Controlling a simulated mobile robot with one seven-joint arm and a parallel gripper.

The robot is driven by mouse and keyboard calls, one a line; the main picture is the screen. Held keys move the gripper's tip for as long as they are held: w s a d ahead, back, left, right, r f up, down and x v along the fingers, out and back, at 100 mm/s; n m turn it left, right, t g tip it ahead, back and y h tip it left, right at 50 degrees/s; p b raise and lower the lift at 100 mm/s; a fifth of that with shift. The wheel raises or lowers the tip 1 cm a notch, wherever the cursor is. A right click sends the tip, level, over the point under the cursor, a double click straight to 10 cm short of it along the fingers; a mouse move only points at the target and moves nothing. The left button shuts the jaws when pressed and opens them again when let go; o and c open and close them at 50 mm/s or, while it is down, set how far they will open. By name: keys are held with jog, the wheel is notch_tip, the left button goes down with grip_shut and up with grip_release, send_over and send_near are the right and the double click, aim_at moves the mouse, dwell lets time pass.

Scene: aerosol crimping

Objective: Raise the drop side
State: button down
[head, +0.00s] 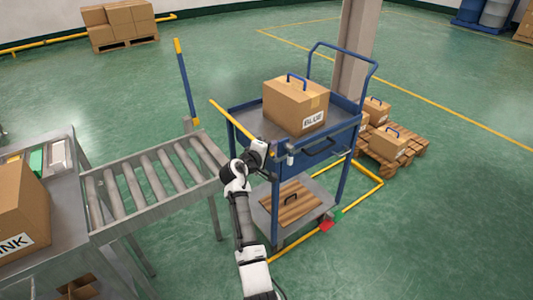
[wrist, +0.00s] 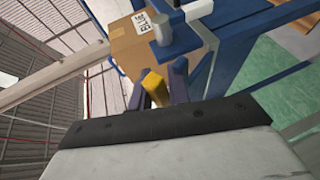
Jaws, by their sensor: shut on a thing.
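The blue cart (head: 355,128) stands at the end of the roller conveyor. A yellow bar (head: 230,117) runs along its conveyor-facing side, its far end a little out from the cart's corner; it looks like the drop side's top edge. The panel's exact tilt is hard to tell. My gripper (head: 270,152) is at the bar's near end, by the cart's front left corner. In the wrist view, its dark fingers are shut on a yellow piece (wrist: 154,84), apparently this bar. A cardboard box (head: 290,108) labelled BLUE, with a blue handle, sits on the cart's top deck.
The roller conveyor (head: 150,185) lies left of the cart. A blue post with yellow ends (head: 187,82) stands beyond the conveyor. A wooden board with a dark handle (head: 291,205) lies on the lower shelf. A pallet with boxes (head: 410,160) is at right.

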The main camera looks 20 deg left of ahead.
jog(key=shift+w+d+f, duration=0.25)
jog(key=shift+d, duration=0.05)
jog(key=shift+d+f, duration=0.15)
jog(key=shift+f, duration=0.1)
dwell(1.0)
jog(key=c, duration=1.4)
grip_release()
jog(key=shift+w, duration=0.1)
jog(key=shift+c, duration=0.2)
jog(key=b+v, duration=0.2)
jog(key=v, duration=1.2)
jog(key=shift+b, duration=0.4)
jog(key=shift+w+r, duration=0.1)
jog(key=shift+r, duration=0.15)
